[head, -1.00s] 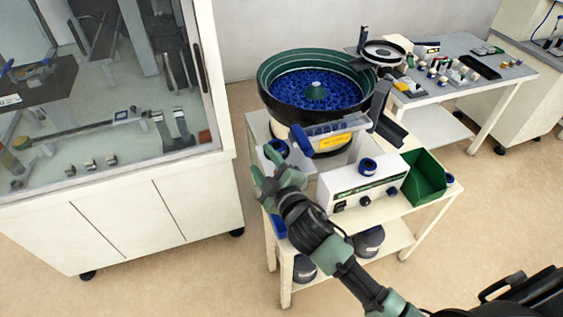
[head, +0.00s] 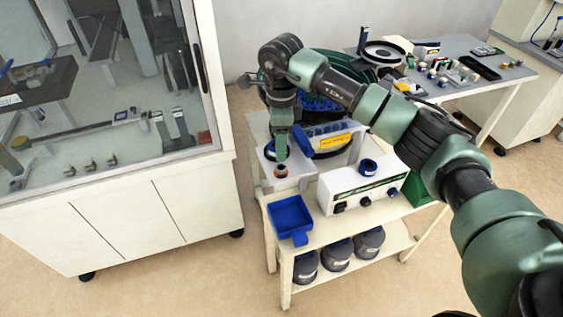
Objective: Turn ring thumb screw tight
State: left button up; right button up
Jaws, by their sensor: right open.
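My right gripper (head: 281,158) points straight down over the white block (head: 302,168) at the left of the feeder cart. Its jaws are open, and its fingertips are just above or around a small dark part with an orange-red top (head: 281,172). This part may be the ring thumb screw, but it is too small to be sure. I cannot tell whether the fingers touch it. A dark blue round edge (head: 268,153) shows partly behind the gripper. My left gripper is not in view.
A control box (head: 355,190) with a blue ring (head: 367,167) on top stands right of the block. A blue tray (head: 290,216) lies in front. My arm hides much of the bowl feeder (head: 318,102). A glass-fronted cabinet (head: 120,185) stands left, a side table (head: 470,80) right.

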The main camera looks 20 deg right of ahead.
aim_at(281, 167)
jog(key=shift+d+f, duration=0.25)
jog(key=shift+f, duration=0.1)
notch_tip(281, 167, down, 7)
jog(key=shift+a+r+p, duration=0.1)
jog(key=shift+a+p, duration=0.05)
jog(key=shift+p, duration=0.85)
grip_shut()
